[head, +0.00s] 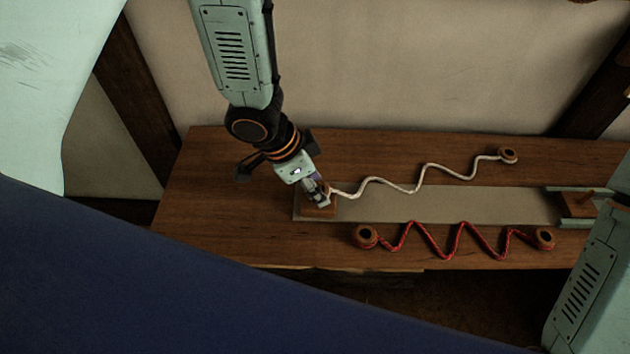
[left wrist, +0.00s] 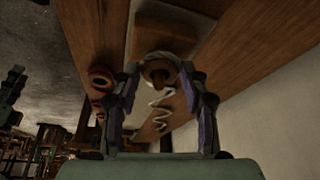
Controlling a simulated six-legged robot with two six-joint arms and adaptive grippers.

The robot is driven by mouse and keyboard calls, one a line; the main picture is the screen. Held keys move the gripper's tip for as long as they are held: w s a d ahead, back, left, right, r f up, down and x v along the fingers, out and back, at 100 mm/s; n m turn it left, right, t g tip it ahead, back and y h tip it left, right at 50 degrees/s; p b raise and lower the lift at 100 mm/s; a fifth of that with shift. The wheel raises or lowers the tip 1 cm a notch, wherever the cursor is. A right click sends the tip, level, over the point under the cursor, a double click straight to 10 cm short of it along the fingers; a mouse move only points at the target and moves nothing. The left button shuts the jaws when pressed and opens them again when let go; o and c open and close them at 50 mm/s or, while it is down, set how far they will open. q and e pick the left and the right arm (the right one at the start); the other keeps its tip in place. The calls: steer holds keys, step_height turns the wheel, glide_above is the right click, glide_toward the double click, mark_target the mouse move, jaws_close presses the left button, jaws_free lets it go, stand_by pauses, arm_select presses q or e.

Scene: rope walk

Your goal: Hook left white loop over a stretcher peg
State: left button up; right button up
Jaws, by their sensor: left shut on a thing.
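My left gripper (head: 319,200) comes down from above onto the left end of the stretcher (head: 440,204), a long grey board on the bench. It is shut on the left end loop (left wrist: 160,68) of the white rope (head: 418,185), which shows between the fingers (left wrist: 160,95) in the left wrist view. The rope runs in waves to the right, to its other end loop (head: 507,155). A wooden block (head: 318,211) sits under the gripper. Any peg there is hidden, and I cannot tell whether the loop is around one. An upright peg (head: 588,193) shows at the stretcher's right end.
A red rope (head: 462,238) with a brown ring at each end lies in front of the stretcher on the wooden bench (head: 220,190). My right arm covers the front right corner. A pale wall (head: 380,60) stands behind. The bench's left part is clear.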

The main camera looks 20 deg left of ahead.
arm_select(q)
steer(key=shift+f, duration=0.15)
steer(key=o, duration=1)
steer(key=shift+v, duration=6)
